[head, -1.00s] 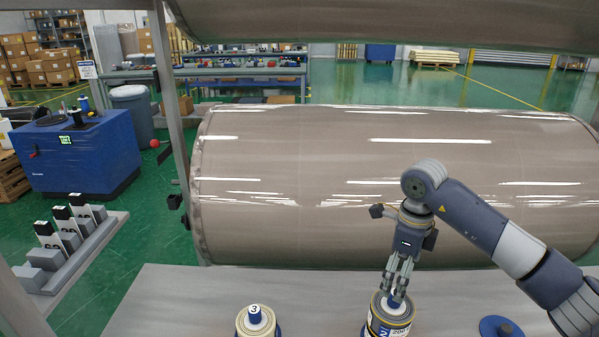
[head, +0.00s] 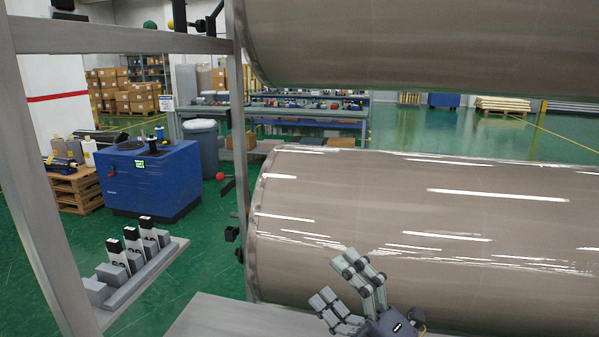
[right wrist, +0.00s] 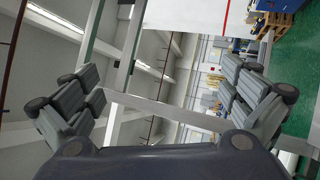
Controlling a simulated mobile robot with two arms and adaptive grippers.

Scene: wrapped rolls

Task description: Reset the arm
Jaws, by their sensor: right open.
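My right gripper (head: 350,285) is at the bottom of the head view, in front of the lower wrapped roll (head: 400,205). Its fingers are spread, point up and to the left, and hold nothing. The right wrist view also shows this gripper (right wrist: 160,95) with its fingers wide apart and nothing between them. Only the hand shows in the head view; the rest of the arm is out of frame. My left gripper is not in view.
A second wrapped roll (head: 420,45) hangs above the lower one. A grey metal frame post (head: 40,190) stands at left. A grey table surface (head: 240,318) lies below the lower roll. A blue cabinet (head: 150,180) and a grey bin (head: 203,150) stand on the green floor.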

